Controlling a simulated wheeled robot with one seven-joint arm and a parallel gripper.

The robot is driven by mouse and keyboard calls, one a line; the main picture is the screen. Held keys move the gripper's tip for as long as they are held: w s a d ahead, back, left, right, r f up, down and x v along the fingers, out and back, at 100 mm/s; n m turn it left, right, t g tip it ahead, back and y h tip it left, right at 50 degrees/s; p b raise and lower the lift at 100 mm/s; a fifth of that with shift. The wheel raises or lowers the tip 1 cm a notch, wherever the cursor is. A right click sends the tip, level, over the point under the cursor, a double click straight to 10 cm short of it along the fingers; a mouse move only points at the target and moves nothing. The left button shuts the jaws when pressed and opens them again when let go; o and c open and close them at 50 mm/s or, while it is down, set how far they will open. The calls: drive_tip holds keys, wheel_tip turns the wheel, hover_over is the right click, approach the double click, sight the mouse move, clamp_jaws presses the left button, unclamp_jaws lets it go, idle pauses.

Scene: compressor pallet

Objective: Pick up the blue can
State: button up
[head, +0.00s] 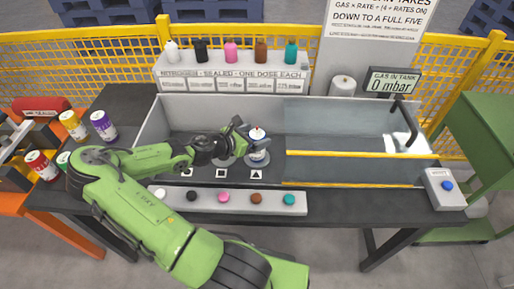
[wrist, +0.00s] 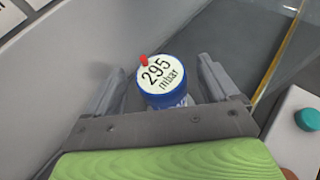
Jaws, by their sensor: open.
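The blue can (head: 258,146) stands upright inside the grey open-fronted bay, above the triangle mark. In the wrist view the blue can (wrist: 163,83) shows a white top reading "295 mbar" and a small red tip. My gripper (head: 248,143) reaches it from the left, and in the head view it partly covers the can. In the wrist view my gripper (wrist: 158,88) is open, with one finger on each side of the can. A gap shows between each finger and the can.
A strip of coloured buttons (head: 228,200) runs along the front. A glass-sided tank (head: 350,128) with a yellow edge is to the right. Several bottles stand on the back shelf (head: 232,74). Other cans, including a purple one (head: 103,126), stand at the left. A gauge reads 0 mbar (head: 391,84).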

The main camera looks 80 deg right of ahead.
drive_tip(key=shift+r, duration=0.1)
clamp_jaws()
idle(0.4)
drive_tip(key=shift+r, duration=0.1)
